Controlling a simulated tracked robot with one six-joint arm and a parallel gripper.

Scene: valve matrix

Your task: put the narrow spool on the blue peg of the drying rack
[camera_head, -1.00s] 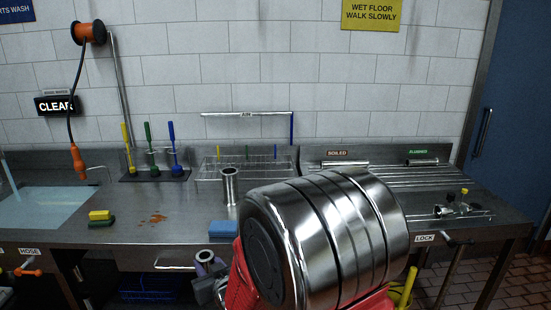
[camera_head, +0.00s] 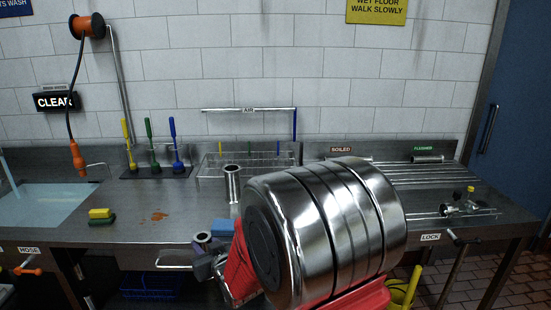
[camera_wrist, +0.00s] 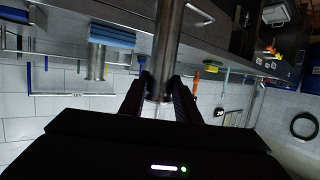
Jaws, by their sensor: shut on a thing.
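My gripper (camera_head: 212,264) is shut on a shiny metal spool (camera_head: 203,239) with a dark, purplish open end, held in front of the counter's front edge. In the wrist view the held spool (camera_wrist: 167,45) is a long metal tube between the fingers (camera_wrist: 160,90). A second metal spool (camera_head: 232,186) stands upright on the counter. I cannot tell for sure which one is narrower. The wire drying rack (camera_head: 208,184) stands at the back against the wall, with short yellow, green and blue pegs; the blue peg (camera_head: 278,149) is rightmost and appears empty.
A blue sponge (camera_head: 223,226) lies near the counter's front edge, close to the held spool. Colored brushes (camera_head: 152,148) stand left of the rack. A yellow-green sponge (camera_head: 101,215) is by the sink (camera_head: 45,203). My metallic arm hides the counter's right middle.

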